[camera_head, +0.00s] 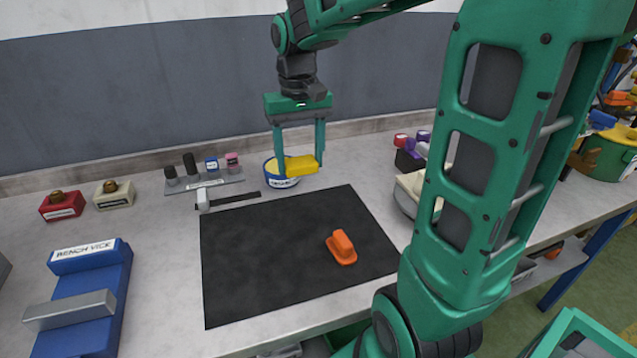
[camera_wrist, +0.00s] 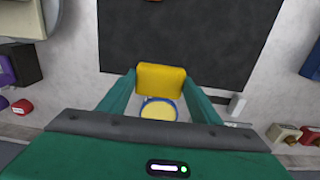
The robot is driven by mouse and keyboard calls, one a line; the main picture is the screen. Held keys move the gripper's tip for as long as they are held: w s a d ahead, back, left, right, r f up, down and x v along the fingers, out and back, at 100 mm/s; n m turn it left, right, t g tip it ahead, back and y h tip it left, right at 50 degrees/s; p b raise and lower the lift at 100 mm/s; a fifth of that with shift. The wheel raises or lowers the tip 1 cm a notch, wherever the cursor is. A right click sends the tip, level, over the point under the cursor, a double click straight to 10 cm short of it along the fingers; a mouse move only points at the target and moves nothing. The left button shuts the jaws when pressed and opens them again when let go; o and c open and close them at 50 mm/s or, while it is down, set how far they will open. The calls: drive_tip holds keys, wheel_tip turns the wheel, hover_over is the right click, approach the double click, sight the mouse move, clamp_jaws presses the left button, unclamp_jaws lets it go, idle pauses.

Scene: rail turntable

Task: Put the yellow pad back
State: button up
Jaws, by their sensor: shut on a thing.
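The yellow pad (camera_head: 301,166) is between the fingers of my gripper (camera_head: 300,165), which is shut on it. The pad also shows in the wrist view (camera_wrist: 161,80), with a green finger on each side. Just below and behind it in the head view is a round tub (camera_head: 283,180) with a blue rim, a yellow inside and a label on its front. In the wrist view the tub (camera_wrist: 158,110) shows just beyond the pad's edge. I cannot tell how far above the tub the pad is, or whether they touch.
A black mat (camera_head: 265,270) bears an orange block with a handle (camera_head: 342,247). A rack of small items (camera_head: 204,184) stands left of the tub. A blue bench vice (camera_head: 85,300) is at the front left. Two stamps (camera_head: 62,207) are at the left. Bowls (camera_head: 405,195) are at the right.

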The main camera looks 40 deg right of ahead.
hover_over(322, 183)
wheel_tip(322, 183, down, 7)
drive_tip(key=shift+r, duration=0.1)
drive_tip(key=shift+f, duration=2.1)
drive_tip(key=shift+f, duration=0.1)
drive_tip(key=o, duration=1)
drive_tip(key=shift+o, duration=0.2)
wheel_tip(322, 183, up, 11)
drive_tip(key=s+a+f+m, duration=0.1)
drive_tip(key=s, duration=0.8)
drive_tip(key=s+a+f+m, duration=0.1)
drive_tip(key=s+f, duration=0.1)
drive_tip(key=s, duration=0.8)
drive_tip(key=s+a+f+m, duration=0.1)
drive_tip(key=s+f, duration=0.1)
drive_tip(key=s, duration=0.7)
drive_tip(key=shift+s+f, duration=0.15)
drive_tip(key=shift+s, duration=0.05)
